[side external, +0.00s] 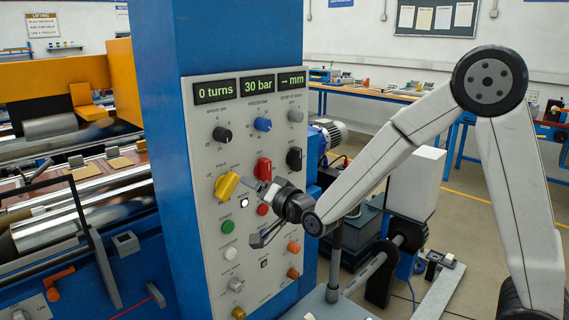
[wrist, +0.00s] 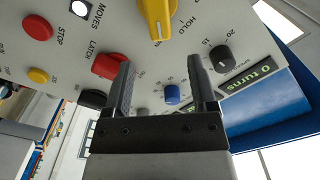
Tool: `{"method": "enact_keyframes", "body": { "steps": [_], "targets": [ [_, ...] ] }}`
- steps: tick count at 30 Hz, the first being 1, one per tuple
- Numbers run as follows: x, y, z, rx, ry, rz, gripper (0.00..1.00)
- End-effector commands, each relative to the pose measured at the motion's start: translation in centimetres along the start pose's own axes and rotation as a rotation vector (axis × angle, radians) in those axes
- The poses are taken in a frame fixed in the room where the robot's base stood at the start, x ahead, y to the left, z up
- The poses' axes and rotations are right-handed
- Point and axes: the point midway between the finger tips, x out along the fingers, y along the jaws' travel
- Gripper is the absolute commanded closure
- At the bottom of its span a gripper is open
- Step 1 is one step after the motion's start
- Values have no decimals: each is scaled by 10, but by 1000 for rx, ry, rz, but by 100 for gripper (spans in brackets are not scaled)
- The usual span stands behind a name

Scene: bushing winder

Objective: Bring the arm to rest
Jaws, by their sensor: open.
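My gripper (side external: 256,212) is in front of the grey control panel (side external: 206,170) in the side view, close to the yellow HOLD knob (side external: 227,185). In the wrist view my gripper (wrist: 166,70) has its two fingers apart with nothing between them. The yellow knob (wrist: 157,18) shows just beyond the fingertips, and I cannot tell from these views whether a finger touches it. The red LATCH knob (wrist: 108,66) is partly behind the left finger. The panel displays (side external: 258,84) read 0 turns, 30 bar and -- mm.
The blue machine column (side external: 220,35) carries the panel. A winder with a shiny roller (side external: 60,225) stands at left. Below my arm are a grey post (side external: 334,262) and a shaft assembly (side external: 385,262). A blue-legged bench (side external: 365,90) is behind. Open floor lies at right.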

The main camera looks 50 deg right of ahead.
Motion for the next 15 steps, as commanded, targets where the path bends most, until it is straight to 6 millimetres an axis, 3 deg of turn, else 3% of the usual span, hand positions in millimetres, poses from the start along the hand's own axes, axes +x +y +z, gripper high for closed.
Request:
{"method": "enact_keyframes", "body": {
  "steps": [15],
  "targets": [
    [-8,0,0,0,-1,0,26]
  ]
}}
